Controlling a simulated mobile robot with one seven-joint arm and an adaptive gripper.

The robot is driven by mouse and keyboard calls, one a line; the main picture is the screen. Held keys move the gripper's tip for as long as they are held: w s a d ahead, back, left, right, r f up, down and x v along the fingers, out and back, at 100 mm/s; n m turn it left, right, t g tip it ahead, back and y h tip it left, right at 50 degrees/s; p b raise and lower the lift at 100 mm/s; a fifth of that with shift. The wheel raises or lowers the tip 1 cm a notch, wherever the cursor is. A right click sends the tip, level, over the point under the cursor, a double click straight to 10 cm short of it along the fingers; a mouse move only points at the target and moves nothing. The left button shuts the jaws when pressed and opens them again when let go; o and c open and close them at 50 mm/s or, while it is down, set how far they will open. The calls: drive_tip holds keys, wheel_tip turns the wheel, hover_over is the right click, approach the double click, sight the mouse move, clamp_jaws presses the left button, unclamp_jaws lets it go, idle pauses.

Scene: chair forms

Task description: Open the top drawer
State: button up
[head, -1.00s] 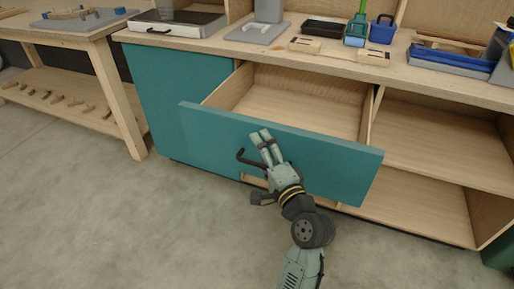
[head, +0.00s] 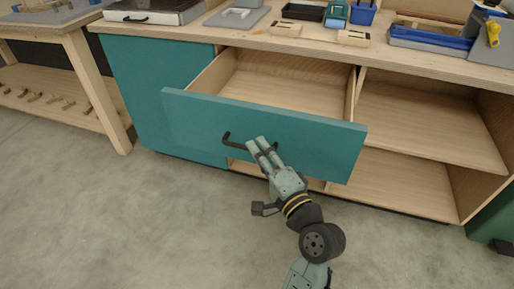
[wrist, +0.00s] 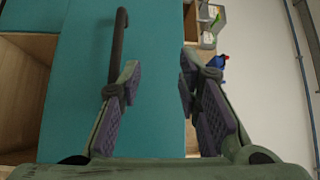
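The top drawer (head: 250,118) has a teal front and is pulled well out of the cabinet, with its empty wooden inside showing in the head view. Its dark bar handle (head: 240,143) is on the front; in the wrist view the handle (wrist: 117,45) runs up the left of the teal panel. My gripper (head: 257,144) is in front of the drawer, with its fingertips by the handle. In the wrist view my gripper (wrist: 158,80) has its fingers apart with nothing between them. The handle lies beside the left finger, outside the gap; contact cannot be told.
The worktop (head: 225,36) above holds a black tray (head: 302,11), a blue bin (head: 362,13) and a blue tray (head: 430,37). Open shelves (head: 425,125) are at the right. A wooden workbench (head: 90,75) stands at the left. The grey floor in front is clear.

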drive_tip(key=shift+p+v, duration=0.45)
drive_tip(key=shift+v, duration=0.45)
drive_tip(key=shift+a+f, duration=0.1)
drive_tip(key=shift+a, duration=0.05)
